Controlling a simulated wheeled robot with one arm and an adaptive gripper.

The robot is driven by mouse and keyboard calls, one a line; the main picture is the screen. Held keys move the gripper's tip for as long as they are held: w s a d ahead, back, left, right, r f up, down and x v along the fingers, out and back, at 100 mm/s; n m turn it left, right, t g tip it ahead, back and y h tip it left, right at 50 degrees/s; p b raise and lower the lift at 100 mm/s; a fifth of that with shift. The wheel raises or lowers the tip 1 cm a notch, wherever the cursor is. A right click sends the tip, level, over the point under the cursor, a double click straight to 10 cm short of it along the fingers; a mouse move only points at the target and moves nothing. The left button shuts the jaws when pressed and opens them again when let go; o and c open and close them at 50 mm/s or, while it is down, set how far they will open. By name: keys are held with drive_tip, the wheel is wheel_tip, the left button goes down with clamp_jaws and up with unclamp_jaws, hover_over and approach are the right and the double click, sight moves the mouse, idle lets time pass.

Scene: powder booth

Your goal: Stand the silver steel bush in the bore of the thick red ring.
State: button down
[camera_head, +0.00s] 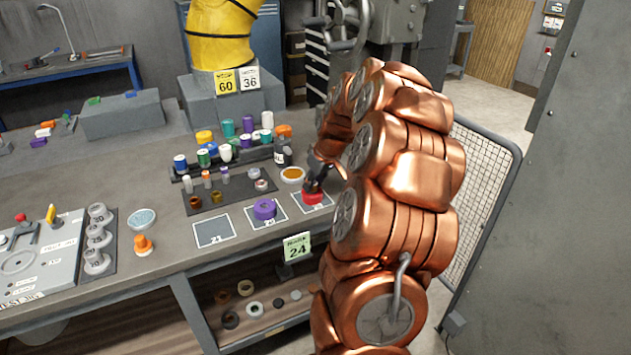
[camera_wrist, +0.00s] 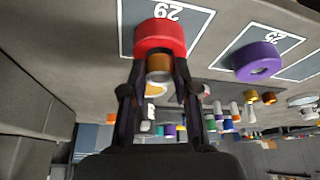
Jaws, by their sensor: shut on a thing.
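The thick red ring (camera_head: 313,198) lies flat on a numbered grey mat at the right end of the bench. It also shows at the top of the wrist view (camera_wrist: 160,36). My gripper (camera_head: 318,181) is right over the ring, pointing down. In the wrist view my gripper (camera_wrist: 160,77) is shut on a short metallic cylinder, the steel bush (camera_wrist: 160,63), which shows brownish tints there. The bush is lined up with the ring, close against or partly in it. The fingers and ring hide the bore, so I cannot tell how deep it sits.
A purple ring (camera_head: 264,209) lies on the neighbouring mat, and the mat on the left (camera_head: 213,232) is empty. A shallow amber-filled dish (camera_head: 292,174) stands just behind the red ring. A dark tray (camera_head: 229,191) with small bushes lies to the left.

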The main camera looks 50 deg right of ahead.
drive_tip(key=shift+f, duration=0.35)
drive_tip(key=c, duration=0.8)
unclamp_jaws()
drive_tip(key=v, duration=1.2)
drive_tip(key=shift+r, duration=0.1)
